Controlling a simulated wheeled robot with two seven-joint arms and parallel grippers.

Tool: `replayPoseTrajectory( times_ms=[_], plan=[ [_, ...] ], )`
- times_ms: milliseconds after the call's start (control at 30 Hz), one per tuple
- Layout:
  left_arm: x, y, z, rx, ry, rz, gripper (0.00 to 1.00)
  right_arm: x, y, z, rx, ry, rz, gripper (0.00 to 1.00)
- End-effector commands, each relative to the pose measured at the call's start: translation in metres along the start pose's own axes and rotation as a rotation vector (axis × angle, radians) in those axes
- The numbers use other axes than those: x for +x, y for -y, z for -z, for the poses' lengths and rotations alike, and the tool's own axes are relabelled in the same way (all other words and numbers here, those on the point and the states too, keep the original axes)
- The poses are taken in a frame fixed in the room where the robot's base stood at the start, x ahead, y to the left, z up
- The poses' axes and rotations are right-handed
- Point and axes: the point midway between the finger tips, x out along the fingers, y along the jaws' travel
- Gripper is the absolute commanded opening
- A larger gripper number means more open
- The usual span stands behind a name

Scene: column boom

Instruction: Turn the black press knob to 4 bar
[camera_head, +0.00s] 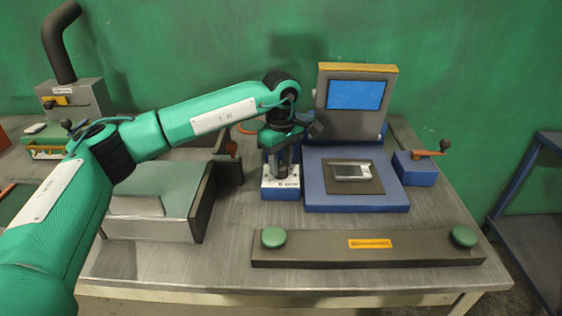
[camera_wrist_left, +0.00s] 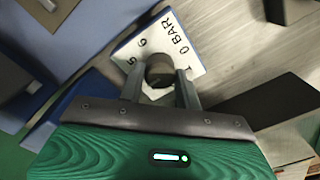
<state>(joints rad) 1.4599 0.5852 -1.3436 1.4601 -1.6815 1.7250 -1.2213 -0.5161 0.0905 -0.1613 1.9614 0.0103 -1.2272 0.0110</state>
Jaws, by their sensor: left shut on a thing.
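The black press knob (camera_wrist_left: 159,72) sits on a dial plate (camera_wrist_left: 165,42) with the printed marks 5, 6, 0 BAR and 1 showing in the left wrist view. My left gripper (camera_wrist_left: 160,84) is shut on the knob, one finger on each side. The marks 2 to 4 are hidden, and I cannot read the knob's setting. In the head view my left gripper (camera_head: 282,168) reaches down from above onto the blue and white knob box (camera_head: 281,192), and the knob is hidden behind the fingers. My right gripper is not in view.
Right of the knob box stands a blue press base (camera_head: 357,205) with a screen (camera_head: 356,95) behind it. A bar with two green buttons (camera_head: 368,249) lies in front. A box with an orange lever (camera_head: 415,170) is at right. A grey-green box (camera_head: 155,200) is at left.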

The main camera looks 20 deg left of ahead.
Motion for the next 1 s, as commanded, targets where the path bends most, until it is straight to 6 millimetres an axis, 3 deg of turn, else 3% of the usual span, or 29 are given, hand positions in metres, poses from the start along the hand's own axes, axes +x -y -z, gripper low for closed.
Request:
replayPoseTrajectory(
  times_ms=[33, 100, 133, 400, 533, 1000],
  plan=[
    [-0.003, -0.001, 0.001, -0.002, -0.001, -0.005, 0.4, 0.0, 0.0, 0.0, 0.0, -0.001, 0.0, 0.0],
    [-0.002, -0.001, 0.001, -0.002, -0.001, -0.005, 0.53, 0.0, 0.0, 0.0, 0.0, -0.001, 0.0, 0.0],
    [-0.002, -0.001, 0.001, -0.002, -0.001, -0.004, 0.56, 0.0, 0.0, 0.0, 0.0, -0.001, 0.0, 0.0],
    [-0.002, 0.0, 0.0, -0.001, -0.001, -0.002, 0.56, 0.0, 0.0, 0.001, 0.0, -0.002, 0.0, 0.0],
    [-0.011, -0.001, 0.0, -0.002, -0.001, -0.003, 0.56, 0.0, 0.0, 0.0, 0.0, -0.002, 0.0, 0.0],
    [-0.11, -0.001, 0.0, -0.001, -0.002, -0.005, 0.56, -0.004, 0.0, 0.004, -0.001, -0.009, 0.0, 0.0]
  ],
)
